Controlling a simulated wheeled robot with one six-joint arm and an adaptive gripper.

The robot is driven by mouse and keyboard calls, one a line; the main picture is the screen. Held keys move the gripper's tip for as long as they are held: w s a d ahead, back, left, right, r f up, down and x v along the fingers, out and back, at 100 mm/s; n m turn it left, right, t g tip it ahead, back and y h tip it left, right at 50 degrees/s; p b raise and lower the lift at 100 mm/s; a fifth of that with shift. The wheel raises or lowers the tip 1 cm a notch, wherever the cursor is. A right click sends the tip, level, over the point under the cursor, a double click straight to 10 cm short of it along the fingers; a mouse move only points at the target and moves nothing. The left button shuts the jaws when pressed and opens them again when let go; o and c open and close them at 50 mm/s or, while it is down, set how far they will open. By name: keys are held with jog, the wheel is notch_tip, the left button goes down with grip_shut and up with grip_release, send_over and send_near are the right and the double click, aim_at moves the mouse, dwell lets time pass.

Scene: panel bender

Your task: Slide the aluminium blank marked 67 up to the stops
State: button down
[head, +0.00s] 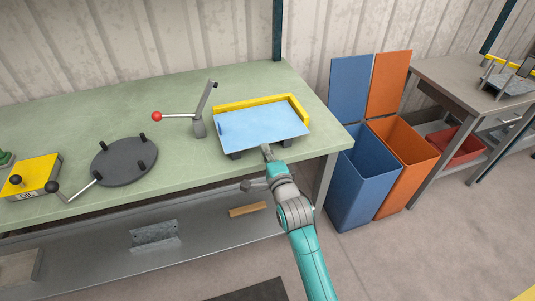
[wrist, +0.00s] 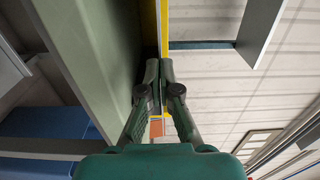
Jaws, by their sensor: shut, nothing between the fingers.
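The blank, a pale blue sheet (head: 258,125), lies flat on a raised support on the green bench in the head view. No number is legible on it. Yellow stops (head: 262,100) run along its far and right sides; I cannot tell whether the sheet touches them. My gripper (head: 266,149) is shut and empty at the sheet's near edge, right of its middle; contact is unclear. In the wrist view my gripper's fingertips (wrist: 160,70) are together, beside a yellow strip (wrist: 158,28). The sheet is not clearly seen there.
A lever with a red knob (head: 157,117) stands left of the sheet. A dark round plate with pegs (head: 124,164) and a yellow box (head: 34,177) are further left. Blue (head: 360,190) and orange (head: 408,160) bins stand right of the bench. A shelf (head: 100,250) runs below.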

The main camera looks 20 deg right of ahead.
jog(key=shift+w, duration=0.1)
jog(key=shift+w+r, duration=0.15)
jog(key=shift+w, duration=0.8)
jog(key=shift+s, duration=0.1)
